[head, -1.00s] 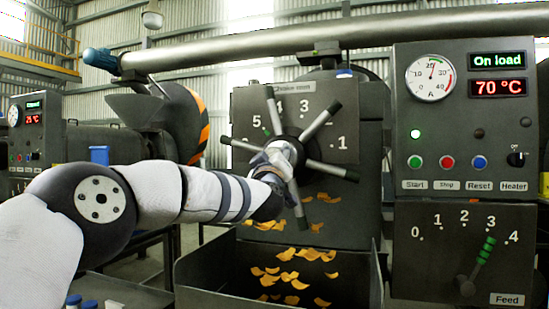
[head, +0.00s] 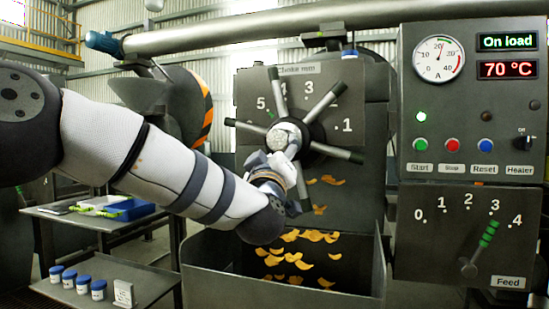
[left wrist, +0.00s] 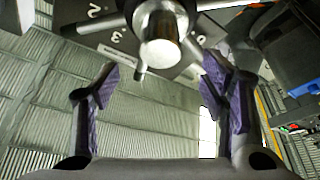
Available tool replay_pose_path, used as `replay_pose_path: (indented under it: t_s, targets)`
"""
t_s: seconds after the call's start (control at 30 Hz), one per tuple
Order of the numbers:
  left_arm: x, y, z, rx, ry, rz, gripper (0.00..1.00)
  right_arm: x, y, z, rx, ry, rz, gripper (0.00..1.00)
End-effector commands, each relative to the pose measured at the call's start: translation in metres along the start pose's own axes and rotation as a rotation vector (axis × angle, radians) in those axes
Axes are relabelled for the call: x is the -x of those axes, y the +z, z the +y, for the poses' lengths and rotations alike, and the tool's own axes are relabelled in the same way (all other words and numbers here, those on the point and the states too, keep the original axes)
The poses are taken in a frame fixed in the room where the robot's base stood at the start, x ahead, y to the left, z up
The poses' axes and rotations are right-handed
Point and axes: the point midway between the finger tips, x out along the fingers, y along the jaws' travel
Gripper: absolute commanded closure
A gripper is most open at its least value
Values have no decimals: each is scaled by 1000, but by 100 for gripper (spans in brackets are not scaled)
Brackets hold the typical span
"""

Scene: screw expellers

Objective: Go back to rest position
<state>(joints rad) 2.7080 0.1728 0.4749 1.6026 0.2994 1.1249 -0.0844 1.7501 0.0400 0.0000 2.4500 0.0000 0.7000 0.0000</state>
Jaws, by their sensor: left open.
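My left arm comes in from the left in the head view, and its gripper (head: 292,178) is in front of the spoked handwheel (head: 318,123), partly hidden by my own wrist. In the left wrist view my left gripper (left wrist: 162,90) is open, with its purple-padded fingers wide apart and nothing between them. The wheel's metal hub (left wrist: 158,45) shows beyond the fingertips at the top of that view. I cannot tell whether a finger touches the wheel. My right gripper is not in view.
A control panel (head: 408,150) with lit displays reading On load and 70 °C stands at the right, above a feed lever (head: 479,250). A metal bin (head: 210,285) with orange flakes is below the wheel. Several blue-capped jars (head: 83,285) stand on a low shelf at lower left.

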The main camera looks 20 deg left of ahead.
Motion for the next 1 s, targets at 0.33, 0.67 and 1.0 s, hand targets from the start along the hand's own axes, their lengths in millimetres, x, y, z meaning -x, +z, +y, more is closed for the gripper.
replay_pose_path:
  t_s: [0.33, 0.67, 1.0]
  targets:
    - [20, 0, 0, 0, -1, 0, 34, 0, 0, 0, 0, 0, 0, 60]
    - [51, 90, -52, -91, -43, -211, 34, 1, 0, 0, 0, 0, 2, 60]
    - [264, 293, -218, -317, -196, -927, 34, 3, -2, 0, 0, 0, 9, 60]
